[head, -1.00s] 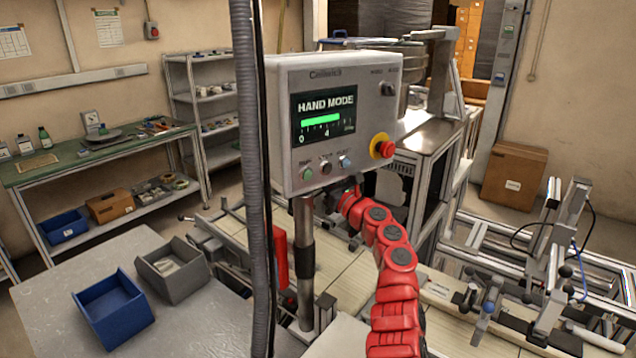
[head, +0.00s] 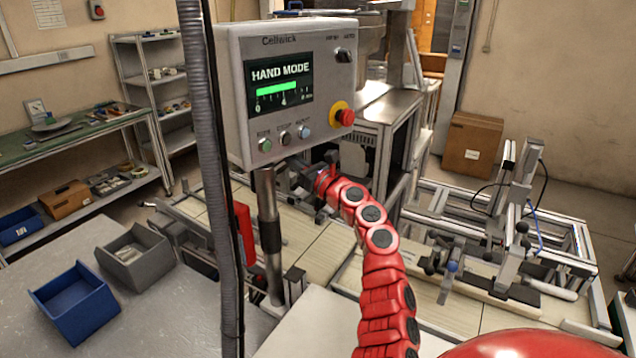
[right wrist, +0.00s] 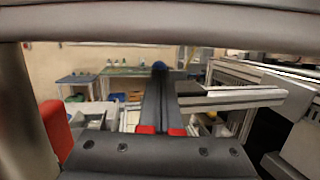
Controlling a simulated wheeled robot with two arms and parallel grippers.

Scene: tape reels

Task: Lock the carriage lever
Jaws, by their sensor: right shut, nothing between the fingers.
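My right arm reaches in from the bottom of the head view, and its dark gripper (head: 308,172) is just below and behind the control box, partly hidden by it. In the right wrist view the two dark fingers of my right gripper (right wrist: 160,78) are shut together and hold nothing. My left gripper is out of view.
The control box (head: 290,90) reads HAND MODE and stands on a post close to my right arm. A hanging grey conduit (head: 212,180) crosses the view. A blue bin (head: 75,305) and a grey bin (head: 135,258) sit on the left table. A metal machine frame stands behind.

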